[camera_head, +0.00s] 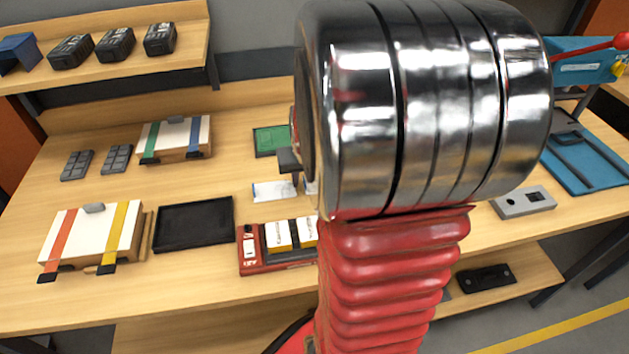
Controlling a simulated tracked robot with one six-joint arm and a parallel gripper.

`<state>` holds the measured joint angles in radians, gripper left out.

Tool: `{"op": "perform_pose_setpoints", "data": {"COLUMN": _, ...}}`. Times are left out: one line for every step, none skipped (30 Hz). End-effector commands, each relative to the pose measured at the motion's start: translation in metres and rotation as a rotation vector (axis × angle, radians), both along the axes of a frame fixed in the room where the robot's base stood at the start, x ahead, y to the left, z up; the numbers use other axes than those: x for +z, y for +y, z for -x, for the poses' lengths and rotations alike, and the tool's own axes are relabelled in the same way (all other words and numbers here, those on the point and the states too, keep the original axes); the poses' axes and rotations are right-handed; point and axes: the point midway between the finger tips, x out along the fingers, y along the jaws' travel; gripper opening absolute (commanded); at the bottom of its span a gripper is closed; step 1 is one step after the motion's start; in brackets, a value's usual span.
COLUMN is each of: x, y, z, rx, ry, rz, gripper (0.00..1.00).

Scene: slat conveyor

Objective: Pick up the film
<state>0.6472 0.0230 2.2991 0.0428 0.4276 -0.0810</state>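I cannot single out the film for certain. A flat white and blue piece (273,190) lies on the bench left of my arm, and it may be the film. A second such piece beside it is mostly hidden by my arm. A small dark grey part (289,160) shows just above these pieces at the left edge of my arm and may be part of my gripper. The rest of the gripper is hidden behind the large chrome and red arm, so its fingers and their opening do not show.
A black tray (194,222) lies left of a red holder (250,250) with white and yellow boxes. Strapped cases (93,236) and (177,137) stand farther left. A green board (271,140) lies behind.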

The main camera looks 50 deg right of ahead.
Motion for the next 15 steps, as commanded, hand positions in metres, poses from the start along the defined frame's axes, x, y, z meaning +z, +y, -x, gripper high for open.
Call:
{"op": "perform_pose_setpoints", "data": {"x": 0.0000, "y": 0.0001, "z": -0.0001, "rx": 0.000, "ry": 0.000, "rz": 0.000, "gripper": 0.26}}
{"op": "perform_pose_setpoints", "data": {"x": 0.0001, "y": 0.0001, "z": 0.0000, "rx": 0.000, "ry": 0.000, "rz": 0.000, "gripper": 0.26}}
{"op": "perform_pose_setpoints", "data": {"x": 0.0001, "y": 0.0001, "z": 0.0000, "rx": 0.000, "ry": 0.000, "rz": 0.000, "gripper": 0.26}}
{"op": "perform_pose_setpoints", "data": {"x": 0.0001, "y": 0.0001, "z": 0.0000, "rx": 0.000, "ry": 0.000, "rz": 0.000, "gripper": 0.26}}
{"op": "perform_pose_setpoints", "data": {"x": 0.0002, "y": 0.0001, "z": 0.0000, "rx": 0.000, "ry": 0.000, "rz": 0.000, "gripper": 0.26}}
{"op": "perform_pose_setpoints", "data": {"x": 0.0002, "y": 0.0001, "z": 0.0000, "rx": 0.001, "ry": 0.000, "rz": 0.000, "gripper": 0.26}}
{"op": "perform_pose_setpoints", "data": {"x": 0.0002, "y": 0.0001, "z": 0.0000, "rx": 0.001, "ry": 0.000, "rz": 0.000, "gripper": 0.26}}
{"op": "perform_pose_setpoints", "data": {"x": 0.0002, "y": 0.0002, "z": -0.0001, "rx": 0.001, "ry": 0.000, "rz": 0.000, "gripper": 0.26}}
{"op": "perform_pose_setpoints", "data": {"x": 0.0003, "y": 0.0002, "z": 0.0000, "rx": 0.001, "ry": 0.000, "rz": 0.000, "gripper": 0.26}}
{"op": "perform_pose_setpoints", "data": {"x": 0.0003, "y": 0.0002, "z": 0.0000, "rx": 0.001, "ry": 0.000, "rz": 0.000, "gripper": 0.26}}
{"op": "perform_pose_setpoints", "data": {"x": 0.0003, "y": 0.0002, "z": 0.0000, "rx": 0.001, "ry": 0.000, "rz": 0.000, "gripper": 0.26}}
{"op": "perform_pose_setpoints", "data": {"x": 0.0003, "y": 0.0002, "z": 0.0000, "rx": 0.001, "ry": 0.000, "rz": 0.000, "gripper": 0.26}}
{"op": "perform_pose_setpoints", "data": {"x": 0.0003, "y": 0.0002, "z": 0.0000, "rx": 0.001, "ry": 0.000, "rz": 0.000, "gripper": 0.26}}
{"op": "perform_pose_setpoints", "data": {"x": 0.0003, "y": 0.0002, "z": 0.0000, "rx": 0.001, "ry": 0.000, "rz": 0.000, "gripper": 0.26}}
{"op": "perform_pose_setpoints", "data": {"x": 0.0003, "y": 0.0003, "z": -0.0001, "rx": 0.001, "ry": 0.000, "rz": 0.000, "gripper": 0.23}}
